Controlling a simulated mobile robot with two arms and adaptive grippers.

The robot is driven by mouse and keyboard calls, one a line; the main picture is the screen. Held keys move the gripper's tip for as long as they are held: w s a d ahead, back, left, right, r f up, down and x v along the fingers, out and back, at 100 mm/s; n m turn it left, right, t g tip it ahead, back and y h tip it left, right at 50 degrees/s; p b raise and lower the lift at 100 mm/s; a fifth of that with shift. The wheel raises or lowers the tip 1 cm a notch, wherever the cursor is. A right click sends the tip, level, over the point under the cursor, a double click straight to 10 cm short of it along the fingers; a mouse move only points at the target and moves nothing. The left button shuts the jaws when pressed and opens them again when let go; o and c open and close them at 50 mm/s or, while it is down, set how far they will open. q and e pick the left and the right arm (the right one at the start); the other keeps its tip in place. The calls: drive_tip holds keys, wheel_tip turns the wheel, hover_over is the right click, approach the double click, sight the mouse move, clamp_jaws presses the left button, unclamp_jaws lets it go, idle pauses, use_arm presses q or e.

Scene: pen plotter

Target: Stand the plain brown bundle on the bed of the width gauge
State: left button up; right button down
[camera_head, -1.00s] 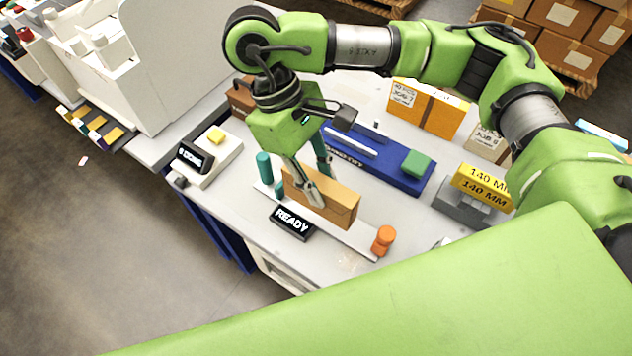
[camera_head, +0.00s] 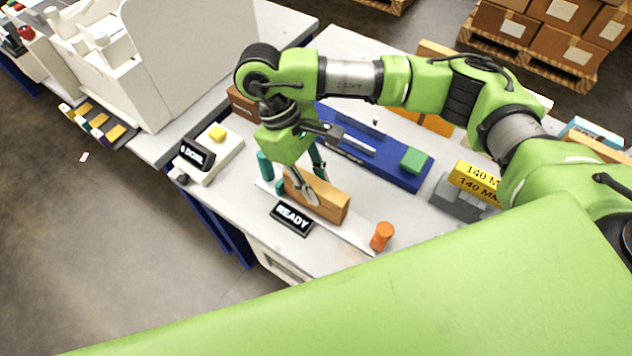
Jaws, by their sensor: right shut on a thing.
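The plain brown bundle (camera_head: 330,204) is a long upright block on its narrow edge. My right gripper (camera_head: 313,190) is shut on it, with fingers on both broad sides. The bundle is over the pale bed (camera_head: 352,238) of the width gauge, between the teal post (camera_head: 265,164) at one end and the orange knob (camera_head: 382,236) at the other, apart from the knob. Whether its underside touches the bed is hard to tell. The gauge display (camera_head: 291,217) in front reads READY. My left gripper is not in view.
A blue fixture (camera_head: 400,176) with a green block (camera_head: 414,160) stands behind the gauge. A grey holder (camera_head: 455,203) with yellow 140 MM blocks (camera_head: 475,180) is to the right. A white unit (camera_head: 213,158) with a display and yellow button is at left.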

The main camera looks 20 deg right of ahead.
drive_tip(key=c, duration=1.8)
unclamp_jaws()
drive_tip(key=shift+r+p, duration=0.2)
drive_tip(key=shift+p, duration=0.15)
drive_tip(key=shift+w+a+r+b, duration=0.1)
drive_tip(key=shift+w+r+b, duration=0.15)
drive_tip(key=shift+b, duration=0.1)
drive_tip(key=b+v, duration=0.1)
drive_tip(key=v, duration=1)
drive_tip(key=shift+s+r, duration=0.15)
